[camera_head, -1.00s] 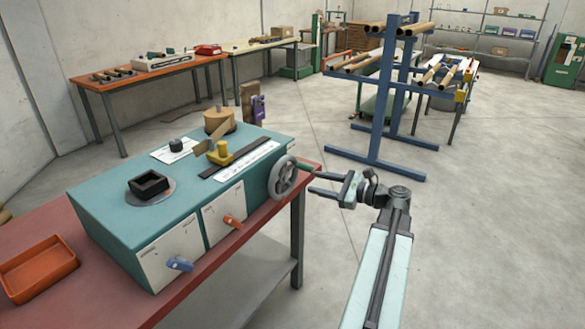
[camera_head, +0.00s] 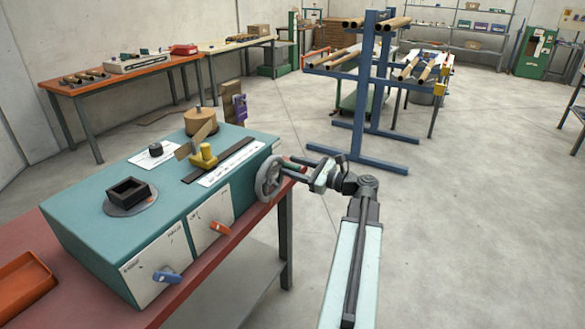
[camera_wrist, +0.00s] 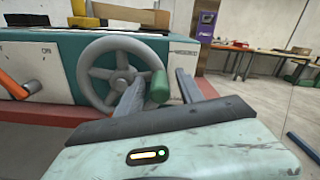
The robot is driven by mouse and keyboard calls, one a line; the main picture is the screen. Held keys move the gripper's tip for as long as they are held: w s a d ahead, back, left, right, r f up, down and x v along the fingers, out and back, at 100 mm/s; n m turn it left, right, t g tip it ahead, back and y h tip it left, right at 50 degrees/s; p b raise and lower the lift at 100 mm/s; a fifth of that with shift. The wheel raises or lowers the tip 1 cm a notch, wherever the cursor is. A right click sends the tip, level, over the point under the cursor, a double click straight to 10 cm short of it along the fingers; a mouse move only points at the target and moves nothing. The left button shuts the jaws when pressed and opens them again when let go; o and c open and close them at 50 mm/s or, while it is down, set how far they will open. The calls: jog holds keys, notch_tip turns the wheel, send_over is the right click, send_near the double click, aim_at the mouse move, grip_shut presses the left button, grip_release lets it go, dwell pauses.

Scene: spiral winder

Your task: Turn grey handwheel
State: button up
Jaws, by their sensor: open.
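The grey handwheel (camera_head: 270,181) sits on the right end of the teal winder box (camera_head: 75,222). In the wrist view the spoked handwheel (camera_wrist: 91,74) faces me, with a green handle (camera_wrist: 158,88) on its right side. My gripper (camera_head: 293,169) is beside the wheel on its right, with its fingers pointing left toward it. In the wrist view the open fingers of my gripper (camera_wrist: 158,92) lie on either side of the handle. I cannot tell whether either finger touches it. In the head view the fingers partly hide the handle.
The winder stands on a red bench (camera_head: 70,285) with an orange tray (camera_head: 22,285) at left. An orange lever (camera_head: 220,227) and a blue lever (camera_head: 167,276) stick out of its front. A blue rack (camera_head: 372,90) stands behind my arm. The floor at right is clear.

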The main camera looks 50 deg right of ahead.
grip_shut()
dwell(1.4)
